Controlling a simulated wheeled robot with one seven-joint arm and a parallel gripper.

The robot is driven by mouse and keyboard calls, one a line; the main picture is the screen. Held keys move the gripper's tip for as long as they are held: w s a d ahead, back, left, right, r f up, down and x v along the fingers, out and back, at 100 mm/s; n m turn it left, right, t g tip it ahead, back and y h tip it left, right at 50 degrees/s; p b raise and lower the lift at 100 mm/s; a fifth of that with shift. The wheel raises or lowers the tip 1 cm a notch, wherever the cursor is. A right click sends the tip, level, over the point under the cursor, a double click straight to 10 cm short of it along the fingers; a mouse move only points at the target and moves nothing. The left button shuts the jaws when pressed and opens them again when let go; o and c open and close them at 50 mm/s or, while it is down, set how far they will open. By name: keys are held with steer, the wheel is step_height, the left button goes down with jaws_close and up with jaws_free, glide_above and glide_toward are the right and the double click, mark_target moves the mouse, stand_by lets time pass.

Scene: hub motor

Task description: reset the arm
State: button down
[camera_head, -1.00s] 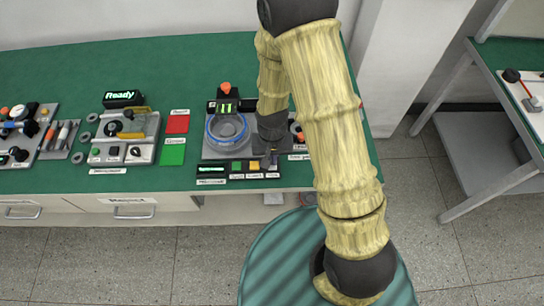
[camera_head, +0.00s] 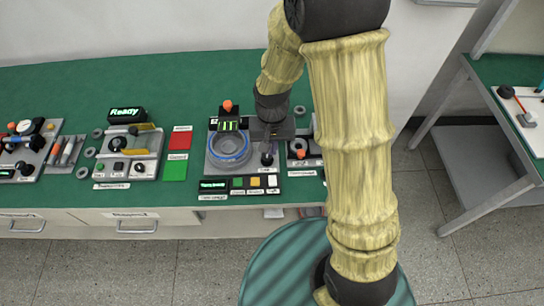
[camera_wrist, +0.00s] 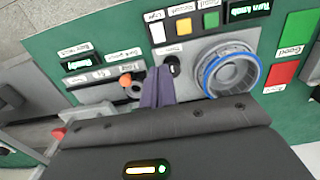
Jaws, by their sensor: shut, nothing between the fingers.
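My arm is the pale yellow, ribbed one, reaching over the green bench from the right in the head view. My gripper (camera_head: 268,140) is near the fixture with the blue-ringed round cup (camera_head: 228,147), just to its right; its fingers are hard to make out there. In the wrist view my gripper (camera_wrist: 158,72) shows two purple fingers together, with nothing between them. They point toward a dark round knob or hole (camera_wrist: 172,65) beside the blue-ringed cup (camera_wrist: 228,72). I cannot tell the height of the fingers above the panel.
A button row (camera_head: 255,182) fronts the fixture. An orange-knobbed station (camera_head: 301,152) stands to its right. Red (camera_head: 180,138) and green (camera_head: 175,170) pads, a "Ready" station (camera_head: 130,160) and a tool tray (camera_head: 65,150) lie left. The bench's back strip is clear.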

steer(key=shift+w+r, duration=0.15)
steer(key=shift+r, duration=0.5)
steer(key=s+d+r+t, duration=0.2)
steer(key=s+d+r, duration=0.5)
steer(key=d, duration=0.4)
steer(key=shift+d+r+t, duration=0.35)
steer(key=shift+r+t, duration=0.05)
steer(key=shift+r, duration=0.1)
steer(key=c, duration=2.2)
jaws_free()
